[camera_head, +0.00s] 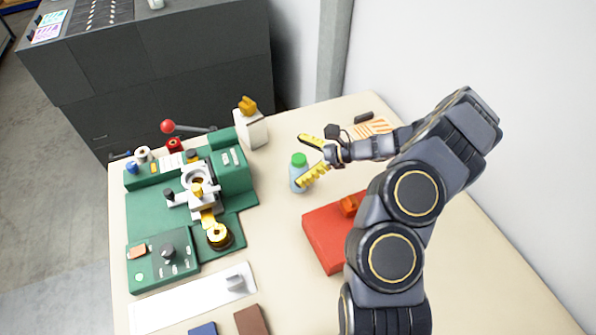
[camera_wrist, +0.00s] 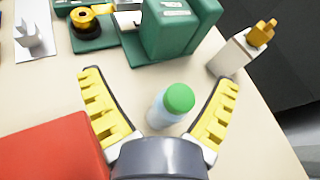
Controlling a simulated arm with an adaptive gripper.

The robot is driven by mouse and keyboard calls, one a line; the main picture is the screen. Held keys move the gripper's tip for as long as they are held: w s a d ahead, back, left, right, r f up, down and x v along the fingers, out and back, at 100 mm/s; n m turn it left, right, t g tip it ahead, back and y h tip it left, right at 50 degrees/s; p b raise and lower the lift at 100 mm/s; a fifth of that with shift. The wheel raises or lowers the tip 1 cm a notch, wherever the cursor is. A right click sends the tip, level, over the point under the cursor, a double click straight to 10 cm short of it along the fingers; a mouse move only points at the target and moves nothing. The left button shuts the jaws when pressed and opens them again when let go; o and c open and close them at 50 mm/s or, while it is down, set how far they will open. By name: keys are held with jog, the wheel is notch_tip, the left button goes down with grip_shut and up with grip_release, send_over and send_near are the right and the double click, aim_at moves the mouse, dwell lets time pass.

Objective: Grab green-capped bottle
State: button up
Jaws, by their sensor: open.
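The green-capped bottle (camera_head: 299,175) has a pale blue body and stands upright on the cream table, to the right of the green machine. In the wrist view the bottle (camera_wrist: 172,104) stands between the two yellow fingers, nearer the palm than the fingertips. My gripper (camera_head: 306,155) is open, with one finger on each side of the bottle. In the wrist view my gripper (camera_wrist: 160,78) shows a gap between each finger and the bottle.
A red box (camera_head: 325,240) lies close in front of the bottle. The green machine (camera_head: 240,172) stands to the left, and a white container with a yellow top (camera_head: 251,132) stands behind. A white tray (camera_head: 190,300) lies at the front left. A wall bounds the right side.

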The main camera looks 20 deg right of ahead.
aim_at(299, 174)
jog(key=d+f+m, duration=0.1)
jog(key=d+f, duration=0.1)
jog(key=s+d+f+m+t+h, duration=0.1)
jog(key=d+f+m, duration=0.1)
jog(key=d+f+m+t+h, duration=0.1)
jog(key=d+f, duration=0.1)
jog(key=shift+s+d+f, duration=0.25)
jog(key=shift+d+f, duration=0.05)
jog(key=shift+f, duration=0.1)
jog(key=x, duration=0.7)
jog(key=shift+w+a+f, duration=0.1)
jog(key=shift+w+a, duration=0.1)
jog(key=shift+a, duration=0.05)
jog(key=c, duration=1.2)
